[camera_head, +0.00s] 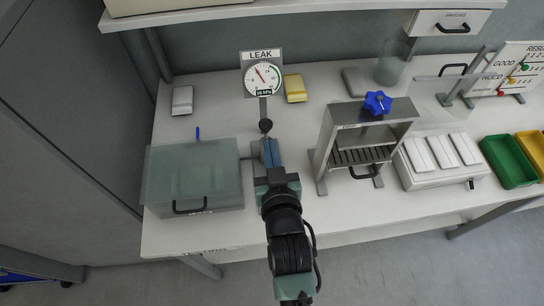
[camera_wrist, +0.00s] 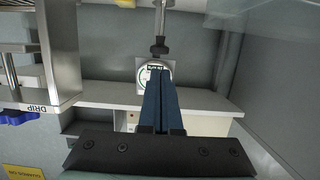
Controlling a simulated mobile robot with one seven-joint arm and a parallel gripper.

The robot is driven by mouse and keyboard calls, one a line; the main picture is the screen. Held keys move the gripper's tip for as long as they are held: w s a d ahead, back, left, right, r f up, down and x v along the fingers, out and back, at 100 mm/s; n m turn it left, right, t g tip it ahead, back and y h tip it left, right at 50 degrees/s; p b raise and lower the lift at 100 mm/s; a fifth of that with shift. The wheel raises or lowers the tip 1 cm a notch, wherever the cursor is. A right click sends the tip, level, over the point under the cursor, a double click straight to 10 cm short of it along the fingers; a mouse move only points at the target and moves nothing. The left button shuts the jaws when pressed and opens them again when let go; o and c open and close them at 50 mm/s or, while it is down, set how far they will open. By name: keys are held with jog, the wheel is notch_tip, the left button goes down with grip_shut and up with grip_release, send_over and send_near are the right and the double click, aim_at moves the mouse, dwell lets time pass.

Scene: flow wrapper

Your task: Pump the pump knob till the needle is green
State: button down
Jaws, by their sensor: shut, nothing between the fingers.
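The leak gauge (camera_head: 262,77) stands on a post at the back of the table, under a sign reading LEAK. Its red needle points up and to the left, away from the green arc on the right side of the dial. The dark round pump knob (camera_head: 265,126) is below the gauge; it also shows in the wrist view (camera_wrist: 159,48). My gripper (camera_head: 270,146) is shut and empty, just in front of the knob. In the wrist view my blue fingers (camera_wrist: 162,75) are together and partly cover the gauge (camera_wrist: 146,77). I cannot tell whether they touch the knob.
A clear chamber (camera_head: 195,177) stands close on the left. A metal press frame (camera_head: 335,130) with a blue knob (camera_head: 377,103) stands close on the right. A white block (camera_head: 182,100) and a yellow block (camera_head: 296,88) lie further back. Green and yellow trays (camera_head: 508,162) are far right.

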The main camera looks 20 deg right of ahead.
jog(key=shift+v, duration=1.2)
notch_tip(320, 180, up, 5)
jog(key=shift+s+d+r+b, duration=0.1)
jog(key=shift+b, duration=1.05)
jog(key=p, duration=0.2)
send_over(267, 126)
jog(key=s, duration=0.1)
notch_tip(267, 126, down, 2)
jog(key=f, duration=0.3)
jog(key=shift+s+a+f, duration=0.2)
jog(key=shift+a, duration=0.1)
jog(key=shift+f, duration=0.6)
